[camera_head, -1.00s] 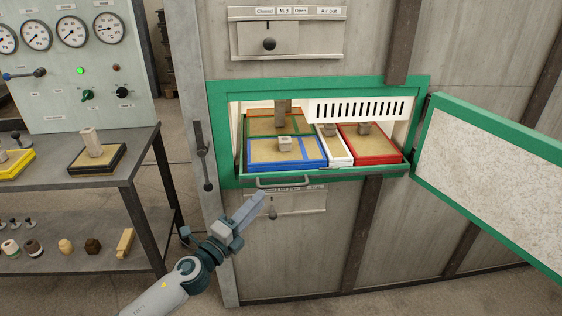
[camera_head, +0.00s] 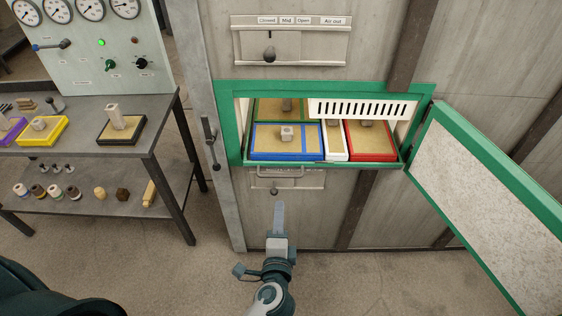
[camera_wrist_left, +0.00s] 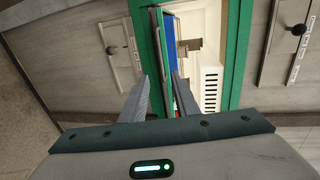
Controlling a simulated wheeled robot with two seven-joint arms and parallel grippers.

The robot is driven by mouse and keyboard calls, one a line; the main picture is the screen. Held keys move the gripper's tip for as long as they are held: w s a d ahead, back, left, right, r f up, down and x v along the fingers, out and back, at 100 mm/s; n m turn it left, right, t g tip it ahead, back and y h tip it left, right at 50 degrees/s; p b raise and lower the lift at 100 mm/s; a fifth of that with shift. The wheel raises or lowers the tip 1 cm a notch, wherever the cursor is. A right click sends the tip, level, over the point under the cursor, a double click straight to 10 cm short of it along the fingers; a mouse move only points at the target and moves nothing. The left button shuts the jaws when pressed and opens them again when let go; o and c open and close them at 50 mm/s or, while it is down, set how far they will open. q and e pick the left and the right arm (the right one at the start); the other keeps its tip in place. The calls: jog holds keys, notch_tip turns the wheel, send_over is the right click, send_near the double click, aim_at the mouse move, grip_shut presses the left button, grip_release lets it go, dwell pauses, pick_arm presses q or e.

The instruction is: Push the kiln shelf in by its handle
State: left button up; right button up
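The kiln shelf (camera_head: 375,165) sits in the green-framed opening, its front edge close to the frame's lower edge. Its grey bar handle (camera_head: 280,173) hangs at the front, left of middle. The shelf bears a blue-rimmed tray (camera_head: 300,155), a narrow white tray (camera_head: 335,152), a red-rimmed tray (camera_head: 375,155) and a green-rimmed tray (camera_head: 265,110) behind. My left gripper (camera_head: 280,204) is below the handle and apart from it, seen edge-on. In the left wrist view its fingers (camera_wrist_left: 160,80) are spread with nothing between them. My right gripper is out of view.
The open kiln door (camera_head: 490,190) swings out on the right. A lever (camera_head: 210,140) stands left of the frame. A slider panel (camera_head: 290,183) is below the opening. A metal table (camera_head: 75,135) with trays stands at left. Floor in front is clear.

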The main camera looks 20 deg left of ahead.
pick_arm(q)
jog(key=shift+s+r, duration=0.1)
jog(key=shift+s, duration=0.1)
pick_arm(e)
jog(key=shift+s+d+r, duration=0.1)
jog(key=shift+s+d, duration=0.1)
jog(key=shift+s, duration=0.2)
pick_arm(q)
jog(key=p, duration=0.4)
send_near(280, 177)
jog(key=x, duration=0.9)
jog(key=shift+w, duration=0.1)
jog(key=shift+w+a+f, duration=0.15)
jog(key=shift+w+f, duration=0.1)
jog(key=shift+w, duration=0.35)
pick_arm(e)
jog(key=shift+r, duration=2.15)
pick_arm(q)
grip_shut()
